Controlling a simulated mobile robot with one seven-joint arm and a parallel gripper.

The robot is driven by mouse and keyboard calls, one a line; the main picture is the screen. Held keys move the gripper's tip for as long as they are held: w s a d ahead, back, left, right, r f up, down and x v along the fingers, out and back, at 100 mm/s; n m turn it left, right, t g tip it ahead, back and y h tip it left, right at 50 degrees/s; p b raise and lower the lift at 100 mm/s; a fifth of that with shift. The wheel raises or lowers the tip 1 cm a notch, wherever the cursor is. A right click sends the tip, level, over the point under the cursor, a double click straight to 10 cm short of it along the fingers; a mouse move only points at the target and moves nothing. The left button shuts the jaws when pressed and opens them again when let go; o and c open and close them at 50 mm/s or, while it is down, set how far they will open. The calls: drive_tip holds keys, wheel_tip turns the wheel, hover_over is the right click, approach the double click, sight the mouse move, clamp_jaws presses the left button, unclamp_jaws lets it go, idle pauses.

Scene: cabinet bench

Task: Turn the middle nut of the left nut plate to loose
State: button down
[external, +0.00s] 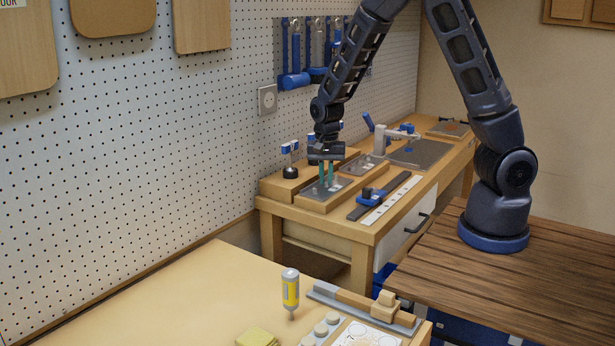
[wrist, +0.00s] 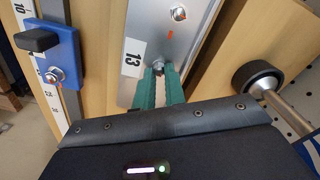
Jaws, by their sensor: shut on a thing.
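The nut plate (external: 312,194) is a grey metal plate on a wooden block near the front of the bench; in the wrist view the plate (wrist: 142,30) carries a label "13". My gripper (external: 327,185) points down over this plate with its two teal fingers. In the wrist view my gripper (wrist: 159,72) is shut on a nut (wrist: 158,65), one finger on each side. Another nut (wrist: 178,13) with a bolt end stands free farther up the plate, with a red mark below it. The rest of the plate is hidden behind my gripper.
A second metal plate (external: 364,164) lies behind on its own block. A blue slider (external: 368,196) sits on a dark rail beside a white scale (external: 390,200). A black-based tool (external: 290,172) stands to the left, close to my gripper. The pegboard wall (external: 130,150) bounds the left.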

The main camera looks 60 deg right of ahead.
drive_tip(key=n, duration=0.4)
drive_tip(key=shift+w+n, duration=0.1)
drive_tip(key=shift+n, duration=0.2)
drive_tip(key=n, duration=0.4)
drive_tip(key=shift+a+n, duration=0.1)
drive_tip(key=shift+n, duration=0.2)
drive_tip(key=c, duration=1.7)
unclamp_jaws()
drive_tip(key=shift+c, duration=0.2)
wheel_tip(320, 180, up, 11)
drive_tip(key=shift+f, duration=0.1)
